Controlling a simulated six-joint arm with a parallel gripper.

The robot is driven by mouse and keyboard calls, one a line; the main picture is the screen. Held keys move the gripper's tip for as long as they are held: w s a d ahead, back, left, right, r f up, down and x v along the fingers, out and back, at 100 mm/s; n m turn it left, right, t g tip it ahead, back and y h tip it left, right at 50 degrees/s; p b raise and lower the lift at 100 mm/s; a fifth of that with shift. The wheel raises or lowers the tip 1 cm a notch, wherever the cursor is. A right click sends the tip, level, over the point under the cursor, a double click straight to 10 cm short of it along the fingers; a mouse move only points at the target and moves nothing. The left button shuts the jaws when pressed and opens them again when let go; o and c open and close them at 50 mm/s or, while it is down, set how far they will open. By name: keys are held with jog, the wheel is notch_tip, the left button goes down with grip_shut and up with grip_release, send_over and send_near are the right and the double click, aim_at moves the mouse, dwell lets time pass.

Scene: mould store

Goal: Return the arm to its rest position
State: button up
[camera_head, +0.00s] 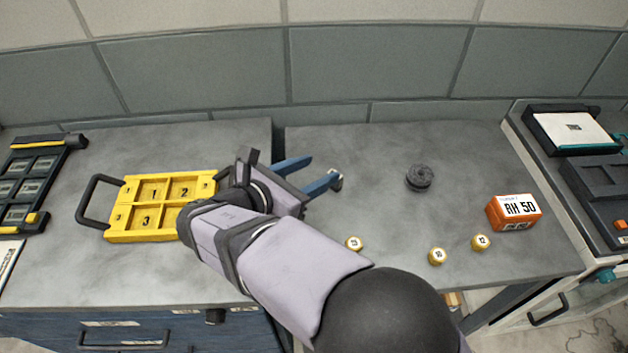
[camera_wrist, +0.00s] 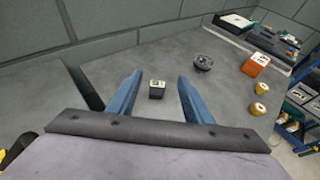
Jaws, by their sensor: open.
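My gripper (camera_head: 323,168) is open, its two blue fingers spread above the grey bench near the gap between two worktops. My arm reaches up from the lower right of the head view to it. In the wrist view, the open gripper (camera_wrist: 160,78) has a small dark block (camera_wrist: 157,91) with a pale label in the space between its fingers. The block appears to rest on the bench, and nothing is visibly gripped.
A yellow numbered tray (camera_head: 128,218) with a black handle stands left, partly behind my arm. A dark round knob (camera_head: 419,178), an orange RH 50 box (camera_head: 514,212) and gold pieces numbered 13 (camera_head: 354,243), 10 (camera_head: 437,256) and 12 (camera_head: 481,242) stand right. A tiled wall (camera_head: 380,65) runs behind.

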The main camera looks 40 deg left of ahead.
jog(key=shift+r, duration=0.25)
jog(key=w+d+f+m+g+h+p, duration=0.1)
jog(key=w+d+m+g, duration=0.2)
jog(key=d, duration=0.6)
jog(key=w+d+f+m+g+h+p, duration=0.1)
jog(key=w+d+m+g+h+p, duration=0.1)
jog(key=d+m, duration=0.4)
jog(key=w+d+f+m+g+h+p, duration=0.1)
jog(key=w+d+f+m+g+h, duration=0.1)
jog(key=d, duration=1.2)
jog(key=shift+w+m+g+p, duration=0.15)
jog(key=shift+w+m+g, duration=0.35)
jog(key=shift+m, duration=0.4)
jog(key=shift+w+m+g+p, duration=0.15)
jog(key=shift+w+m+g, duration=0.35)
jog(key=shift+m, duration=0.4)
jog(key=s+d+m+g+y+p, duration=0.2)
jog(key=s+d+m, duration=0.3)
jog(key=d+m, duration=0.3)
jog(key=s+d+m+g+y+p, duration=0.2)
jog(key=s+d+m, duration=0.4)
jog(key=d+m, duration=0.3)
jog(key=f+m+y+p, duration=0.1)
jog(key=m, duration=0.3)
jog(key=shift+g, duration=0.3)
